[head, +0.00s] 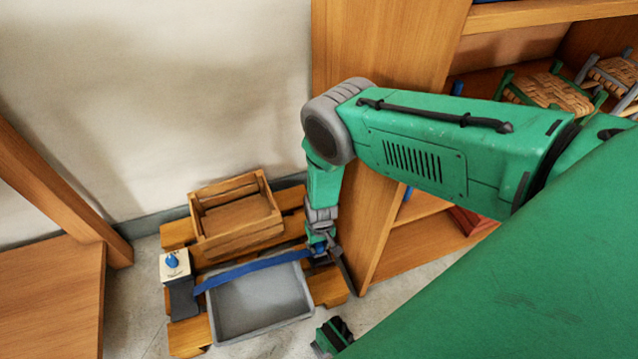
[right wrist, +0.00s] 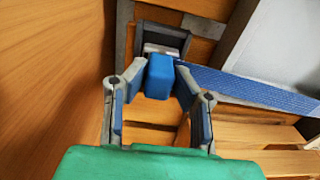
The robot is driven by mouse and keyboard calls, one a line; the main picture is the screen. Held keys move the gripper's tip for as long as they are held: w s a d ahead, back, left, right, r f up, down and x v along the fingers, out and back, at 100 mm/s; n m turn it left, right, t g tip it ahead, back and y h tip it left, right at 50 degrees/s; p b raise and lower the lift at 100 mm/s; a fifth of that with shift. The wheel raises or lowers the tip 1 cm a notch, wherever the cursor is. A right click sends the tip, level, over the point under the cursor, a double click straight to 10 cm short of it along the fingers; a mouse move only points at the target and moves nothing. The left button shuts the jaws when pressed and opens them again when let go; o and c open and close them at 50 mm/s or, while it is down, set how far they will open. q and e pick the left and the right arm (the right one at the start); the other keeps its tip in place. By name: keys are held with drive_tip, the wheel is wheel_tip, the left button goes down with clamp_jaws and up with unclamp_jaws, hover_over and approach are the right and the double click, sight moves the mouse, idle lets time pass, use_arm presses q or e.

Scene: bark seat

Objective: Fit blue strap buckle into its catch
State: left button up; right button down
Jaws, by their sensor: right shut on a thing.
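The blue strap (head: 250,270) runs across the grey tray from the grey block at left to my right gripper; it also shows in the right wrist view (right wrist: 250,90). My right gripper (head: 320,250) is shut on the blue buckle (right wrist: 159,78), between its two padded fingertips (right wrist: 160,82). A pale metal part shows just beyond the buckle, at the dark catch (right wrist: 168,38). The buckle lines up with the catch's mouth; I cannot tell how far in it sits. My left gripper (head: 332,335) is partly in view at the bottom, its jaw opening unclear.
A grey tray (head: 225,325) and a wooden crate (head: 205,247) rest on a slatted wooden base (head: 190,335). A small box with a blue knob (head: 172,262) stands at left. A wooden shelf unit (head: 380,50) rises close to the right arm.

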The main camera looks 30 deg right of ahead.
sight(319, 250)
wheel_tip(319, 250, down, 3)
drive_tip(key=shift+b, duration=0.65)
drive_tip(key=shift+a+r, duration=0.15)
drive_tip(key=shift+f, duration=0.25)
drive_tip(key=c, duration=1.3)
unclamp_jaws()
drive_tip(key=shift+f, duration=0.1)
wheel_tip(319, 250, up, 13)
drive_tip(key=p, duration=0.6)
drive_tip(key=shift+s+f, duration=0.1)
drive_tip(key=shift+f, duration=0.05)
